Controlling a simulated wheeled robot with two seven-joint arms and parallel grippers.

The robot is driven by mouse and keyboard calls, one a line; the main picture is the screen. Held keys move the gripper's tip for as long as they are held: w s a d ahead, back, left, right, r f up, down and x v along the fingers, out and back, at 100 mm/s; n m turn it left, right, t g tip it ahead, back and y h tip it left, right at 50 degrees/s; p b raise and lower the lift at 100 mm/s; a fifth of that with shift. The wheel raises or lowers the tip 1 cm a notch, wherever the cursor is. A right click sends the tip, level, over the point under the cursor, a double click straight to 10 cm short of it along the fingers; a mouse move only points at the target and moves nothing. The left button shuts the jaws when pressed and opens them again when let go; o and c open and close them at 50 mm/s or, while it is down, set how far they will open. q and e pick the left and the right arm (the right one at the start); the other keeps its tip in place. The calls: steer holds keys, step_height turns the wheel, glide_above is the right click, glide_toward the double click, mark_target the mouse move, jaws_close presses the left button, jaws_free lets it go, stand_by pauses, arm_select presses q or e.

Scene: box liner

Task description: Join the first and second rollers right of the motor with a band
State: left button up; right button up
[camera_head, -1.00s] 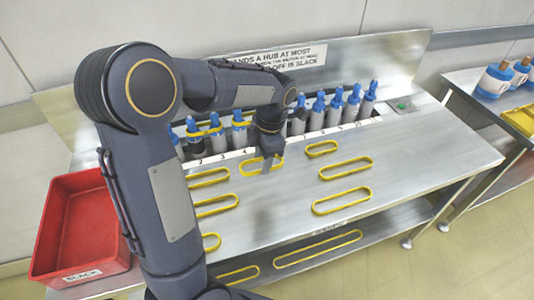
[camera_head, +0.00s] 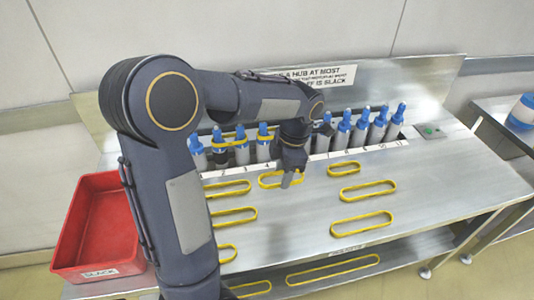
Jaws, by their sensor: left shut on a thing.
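A row of grey rollers with blue tops (camera_head: 343,132) stands in a slot along the back of the bench, above a strip of numbers. One roller body near the left end (camera_head: 221,157) looks darker; I cannot tell surely that it is the motor. A yellow band (camera_head: 229,139) spans upper parts of rollers at the left, and more yellow shows at the roller above number 4 (camera_head: 265,138). My left gripper (camera_head: 289,180) points down over the bench, shut on a yellow band (camera_head: 270,184) in front of the row. My arm hides the middle rollers. My right gripper is out of view.
Several loose yellow bands lie on the bench, such as a long one (camera_head: 361,222) and a small one (camera_head: 344,169). A red bin (camera_head: 97,228) stands at the left. A lower shelf (camera_head: 395,257) holds more bands. A sign (camera_head: 318,77) is behind.

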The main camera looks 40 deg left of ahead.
arm_select(q)
steer(key=w+a+r+p, duration=0.3)
steer(key=w+a+p, duration=0.4)
steer(key=a, duration=0.3)
steer(key=w+a+r+p, duration=0.4)
steer(key=w+a+p, duration=0.25)
steer(key=a, duration=0.45)
step_height(320, 180, down, 10)
steer(key=b, duration=0.4)
steer(key=shift+s+d+r, duration=0.15)
steer(key=shift+s+d, duration=0.05)
steer(key=o, duration=1)
steer(key=shift+o, duration=0.2)
steer(key=shift+b, duration=0.3)
